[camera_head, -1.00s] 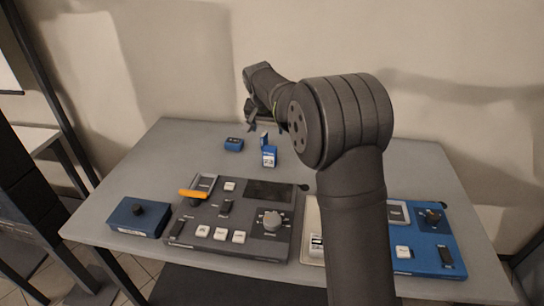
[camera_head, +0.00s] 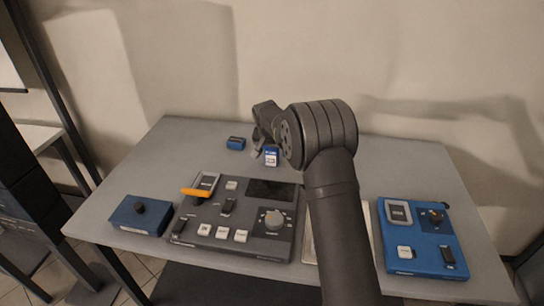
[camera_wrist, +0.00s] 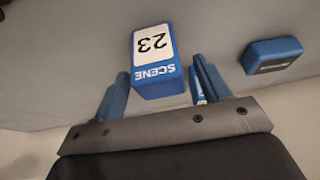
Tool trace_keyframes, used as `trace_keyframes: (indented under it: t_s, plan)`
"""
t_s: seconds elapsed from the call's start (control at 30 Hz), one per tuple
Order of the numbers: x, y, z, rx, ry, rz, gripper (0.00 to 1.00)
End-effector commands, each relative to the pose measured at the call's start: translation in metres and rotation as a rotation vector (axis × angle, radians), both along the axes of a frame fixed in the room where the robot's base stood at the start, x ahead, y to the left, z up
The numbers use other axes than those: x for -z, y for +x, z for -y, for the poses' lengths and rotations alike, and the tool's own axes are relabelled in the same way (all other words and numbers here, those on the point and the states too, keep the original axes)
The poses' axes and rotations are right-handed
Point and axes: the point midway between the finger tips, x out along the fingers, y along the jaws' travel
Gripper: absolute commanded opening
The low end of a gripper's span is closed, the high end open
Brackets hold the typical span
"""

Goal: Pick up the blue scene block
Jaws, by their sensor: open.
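The blue scene block (camera_head: 271,158) stands on the grey table, its white label facing my body camera. In the wrist view the block (camera_wrist: 153,82) shows "SCENE" and "23" upside down. My gripper (camera_wrist: 162,68) is open, with one blue-grey finger on each side of the block in that picture. The block appears between the fingers or slightly beyond their tips; whether they touch it I cannot tell. In the head view my gripper (camera_head: 257,152) is low beside the block's left, its fingers partly hidden.
A small blue case (camera_head: 236,143) lies left of the block, also in the wrist view (camera_wrist: 272,55). A blue and white item (camera_wrist: 198,97) is partly hidden behind a finger. A dark control panel (camera_head: 225,245), a blue box (camera_head: 125,222) and a blue panel (camera_head: 430,262) line the front.

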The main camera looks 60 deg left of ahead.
Motion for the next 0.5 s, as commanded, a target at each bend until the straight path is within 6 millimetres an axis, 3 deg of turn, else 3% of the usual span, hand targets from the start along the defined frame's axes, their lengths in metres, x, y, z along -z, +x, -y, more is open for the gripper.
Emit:
trace_keyframes:
  t_s: [0.13, 0.37, 0.5]
  plan:
    - [0.0164, 0.0058, -0.0046, 0.001, 0.001, 0.0, 0.69]
    - [0.0175, 0.006, -0.0051, 0.0, 0.001, 0.001, 0.67]
    - [0.0174, 0.0059, -0.0051, 0.0, 0.001, 0.001, 0.4]
